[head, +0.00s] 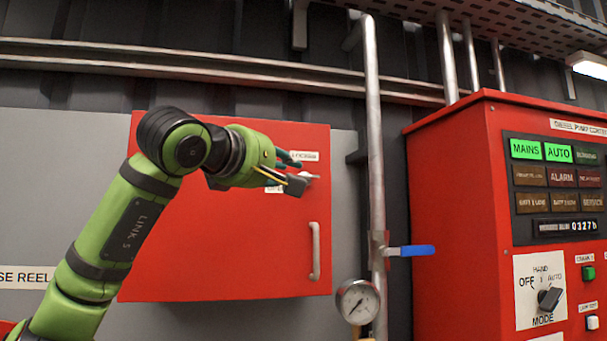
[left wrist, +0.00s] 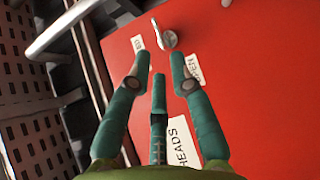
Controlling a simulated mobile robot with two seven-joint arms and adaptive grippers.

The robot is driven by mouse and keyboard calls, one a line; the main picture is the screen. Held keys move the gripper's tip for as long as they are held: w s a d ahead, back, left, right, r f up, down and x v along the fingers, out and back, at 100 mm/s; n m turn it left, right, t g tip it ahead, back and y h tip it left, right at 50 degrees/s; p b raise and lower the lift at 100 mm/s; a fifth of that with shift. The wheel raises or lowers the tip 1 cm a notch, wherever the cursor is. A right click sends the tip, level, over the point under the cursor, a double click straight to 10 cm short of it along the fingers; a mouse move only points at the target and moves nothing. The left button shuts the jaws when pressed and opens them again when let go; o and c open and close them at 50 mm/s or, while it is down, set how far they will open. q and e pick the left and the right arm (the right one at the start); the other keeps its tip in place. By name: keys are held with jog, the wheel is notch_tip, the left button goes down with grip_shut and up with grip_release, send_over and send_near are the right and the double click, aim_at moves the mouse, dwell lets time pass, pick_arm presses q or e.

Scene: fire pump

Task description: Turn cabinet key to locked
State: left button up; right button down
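The red cabinet (head: 220,250) hangs on the grey wall. Its small silver key (head: 308,175) sits in a lock near the upper right of the door, and the key also shows in the left wrist view (left wrist: 166,39). The LOCKED label (head: 304,156) is above the key; the OPEN label (left wrist: 193,68) is on its other side. My left gripper (head: 298,175) is in front of the door at the key. In the left wrist view its teal fingers are apart, with nothing between them, and the key lies just beyond the tips. My right gripper is not in view.
A vertical pipe (head: 376,130) with a blue lever (head: 411,250) and a pressure gauge (head: 357,301) stands right of the cabinet. A red pump controller (head: 455,200) is farther right. The door handle (head: 315,252) sticks out below the key.

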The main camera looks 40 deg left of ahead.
pick_arm(q)
jog(key=w+p, duration=0.2)
jog(key=w, duration=0.4)
jog(key=shift+w+a, duration=0.15)
jog(key=shift+w, duration=0.2)
grip_shut()
